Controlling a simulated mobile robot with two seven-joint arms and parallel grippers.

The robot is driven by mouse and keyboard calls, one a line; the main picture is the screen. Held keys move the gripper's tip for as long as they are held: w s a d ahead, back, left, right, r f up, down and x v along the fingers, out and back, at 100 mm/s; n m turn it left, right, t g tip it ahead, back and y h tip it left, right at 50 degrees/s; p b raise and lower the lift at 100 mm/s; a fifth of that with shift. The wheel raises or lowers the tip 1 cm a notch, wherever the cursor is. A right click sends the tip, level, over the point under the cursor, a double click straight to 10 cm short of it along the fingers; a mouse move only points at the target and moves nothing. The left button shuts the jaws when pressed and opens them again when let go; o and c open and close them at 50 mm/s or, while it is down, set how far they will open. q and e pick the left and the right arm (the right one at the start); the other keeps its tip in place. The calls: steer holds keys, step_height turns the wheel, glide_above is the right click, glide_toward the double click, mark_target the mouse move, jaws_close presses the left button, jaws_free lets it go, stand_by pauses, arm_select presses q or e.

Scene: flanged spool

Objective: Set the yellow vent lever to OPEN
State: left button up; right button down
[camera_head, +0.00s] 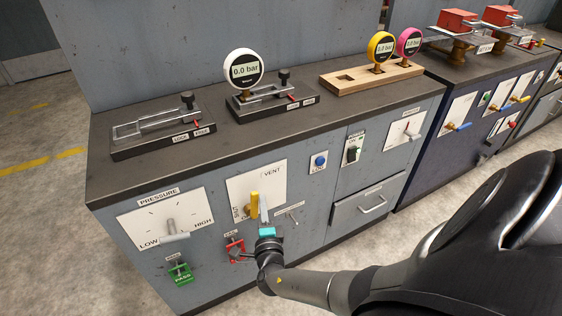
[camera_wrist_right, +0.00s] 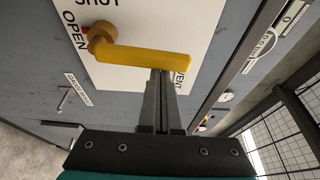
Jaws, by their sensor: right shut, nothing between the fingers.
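The yellow vent lever (camera_head: 254,206) is on a white plate (camera_head: 240,184) on the grey cabinet's front. It points up toward the VENT label, at neither SHUT nor OPEN. My right gripper (camera_head: 265,207) is shut and empty, right of the lever in the head view. Its fingertips (camera_wrist_right: 161,75) meet the lever's side in the wrist view; contact is uncertain. My left gripper is out of view.
A grey PRESSURE lever (camera_head: 172,231) stands to the left. A blue button (camera_head: 319,161) and a drawer handle (camera_head: 373,205) are to the right. Clamps and gauges stand on the cabinet top.

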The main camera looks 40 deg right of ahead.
steer(key=shift+a+n, duration=0.35)
steer(key=shift+n, duration=0.05)
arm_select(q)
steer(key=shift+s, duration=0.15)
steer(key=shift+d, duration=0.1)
arm_select(e)
steer(key=shift+d, duration=0.1)
